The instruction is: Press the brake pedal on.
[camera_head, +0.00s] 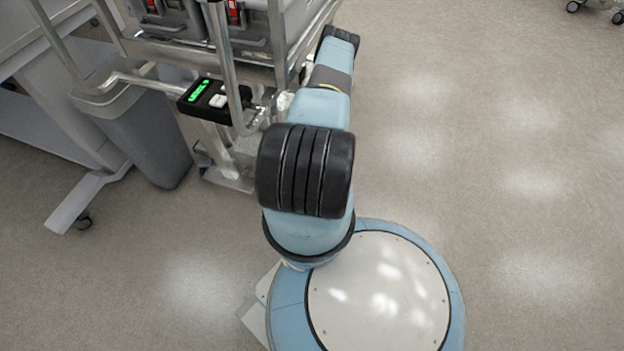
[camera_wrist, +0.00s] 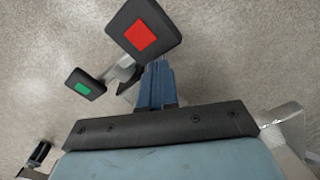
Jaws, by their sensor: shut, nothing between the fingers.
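In the wrist view, a black pedal with a red square (camera_wrist: 164,22) lies just beyond my fingertips, above them in the picture. A smaller-looking black pedal with a green square (camera_wrist: 90,94) lies to the left and lower. A metal linkage shows between the two pedals. My gripper (camera_wrist: 158,66) is shut and empty, its blue fingers pointing at the near edge of the red-marked pedal. I cannot tell whether the fingertips touch it. In the head view the pedals and my gripper are hidden behind my arm and the cart.
A metal-framed cart (camera_head: 225,48) stands at the upper left, with a black control box (camera_head: 188,92) showing a green display on its handle. A grey bin (camera_head: 150,140) and a white table (camera_head: 50,110) stand left of it.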

